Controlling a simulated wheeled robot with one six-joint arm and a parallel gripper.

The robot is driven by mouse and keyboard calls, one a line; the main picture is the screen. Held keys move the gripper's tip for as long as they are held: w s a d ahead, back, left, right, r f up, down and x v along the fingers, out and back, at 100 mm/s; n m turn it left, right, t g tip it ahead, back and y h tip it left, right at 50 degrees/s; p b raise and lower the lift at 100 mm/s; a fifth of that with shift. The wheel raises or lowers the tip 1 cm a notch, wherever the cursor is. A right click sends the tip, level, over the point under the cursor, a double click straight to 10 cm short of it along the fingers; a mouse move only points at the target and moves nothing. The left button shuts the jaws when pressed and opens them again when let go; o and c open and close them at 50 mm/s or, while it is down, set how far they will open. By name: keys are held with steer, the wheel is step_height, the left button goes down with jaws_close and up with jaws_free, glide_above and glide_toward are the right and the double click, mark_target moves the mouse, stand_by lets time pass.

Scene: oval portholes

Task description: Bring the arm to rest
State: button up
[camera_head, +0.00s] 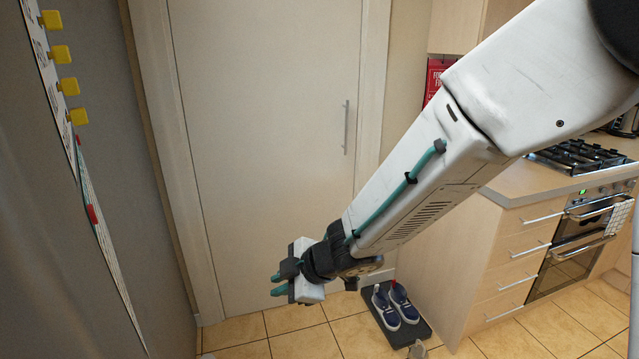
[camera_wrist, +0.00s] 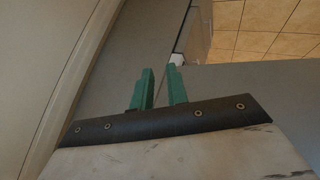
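My arm reaches from the upper right down to the left in the head view. My gripper (camera_head: 278,285) is at its end, in the air in front of the pale door (camera_head: 265,130). In the wrist view my gripper (camera_wrist: 162,78) shows two green fingers standing apart with a gap between them. Nothing is held between them. The fingers touch nothing that I can see.
Shoes (camera_head: 397,303) stand on a dark mat (camera_head: 412,335) on the tiled floor (camera_head: 300,340). A wooden counter (camera_head: 535,178) with a gas hob (camera_head: 580,156) and oven (camera_head: 575,250) is at the right.

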steer(key=d+r+m+t+h, duration=0.1)
steer(key=d+r+m+h, duration=0.3)
steer(key=d, duration=0.8)
steer(key=d+r+m+t+h, duration=0.15)
steer(key=d+m+h, duration=0.45)
steer(key=d, duration=0.6)
steer(key=s+d+r+m+g+y, duration=0.1)
steer(key=s+d+r+m, duration=0.3)
steer(key=s, duration=0.8)
steer(key=s+d+r+m+g, duration=0.4)
steer(key=s+d+m, duration=0.2)
steer(key=s, duration=0.5)
steer(key=shift+s+r+m+y, duration=0.4)
